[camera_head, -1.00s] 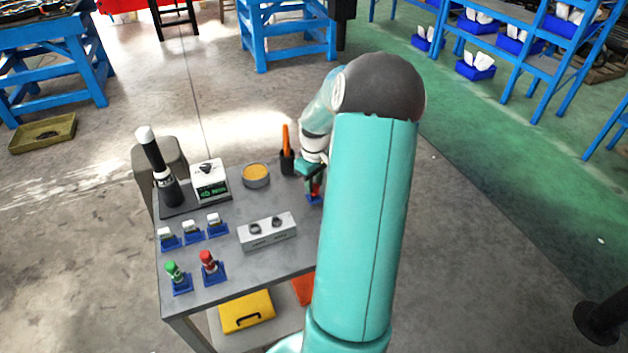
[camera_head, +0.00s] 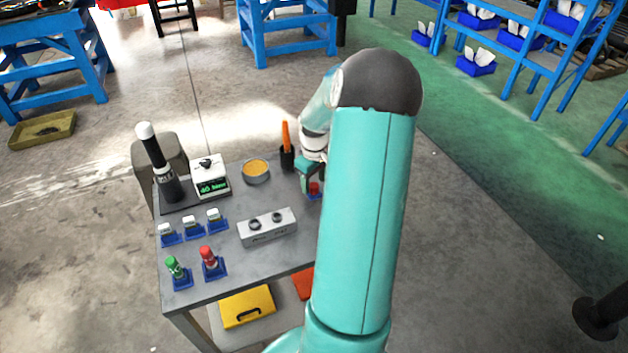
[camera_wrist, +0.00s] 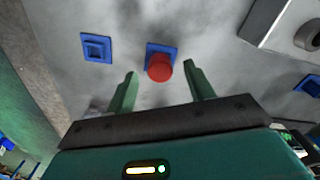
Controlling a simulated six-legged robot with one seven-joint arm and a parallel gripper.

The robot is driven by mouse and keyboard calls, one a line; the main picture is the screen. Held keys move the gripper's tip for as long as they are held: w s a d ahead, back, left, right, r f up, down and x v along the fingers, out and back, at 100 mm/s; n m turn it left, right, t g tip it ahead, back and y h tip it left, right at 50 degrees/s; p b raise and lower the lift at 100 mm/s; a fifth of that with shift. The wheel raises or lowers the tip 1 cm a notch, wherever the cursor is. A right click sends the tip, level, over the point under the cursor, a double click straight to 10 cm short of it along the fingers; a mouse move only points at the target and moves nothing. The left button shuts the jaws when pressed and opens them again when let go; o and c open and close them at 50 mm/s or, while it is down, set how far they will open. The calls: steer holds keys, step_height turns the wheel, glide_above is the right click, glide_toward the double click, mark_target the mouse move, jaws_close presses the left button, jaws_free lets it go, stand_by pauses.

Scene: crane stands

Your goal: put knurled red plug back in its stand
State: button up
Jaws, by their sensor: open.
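A red plug (camera_wrist: 159,67) stands in a blue stand (camera_wrist: 152,50) in the wrist view. My gripper (camera_wrist: 160,72) is open, its two green fingers on either side of the plug with gaps, holding nothing. In the head view this red plug (camera_head: 314,188) shows at the table's right side, just below my gripper (camera_head: 308,176), partly hidden by my arm. A second red plug (camera_head: 208,257) sits in a blue stand (camera_head: 216,272) at the table's front left. Knurling is too small to make out on either.
An empty blue stand (camera_wrist: 96,47) lies left of the plug in the wrist view. On the grey table (camera_head: 250,278) are a green plug (camera_head: 174,266), a grey block with two holes (camera_head: 268,228), a display box (camera_head: 210,177), a yellow-topped tin (camera_head: 256,171) and an orange-handled tool (camera_head: 286,140).

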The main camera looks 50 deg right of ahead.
mark_target(314, 185)
steer(key=shift+r, duration=2.4)
step_height(314, 185, up, 14)
steer(key=shift+s+f, duration=0.1)
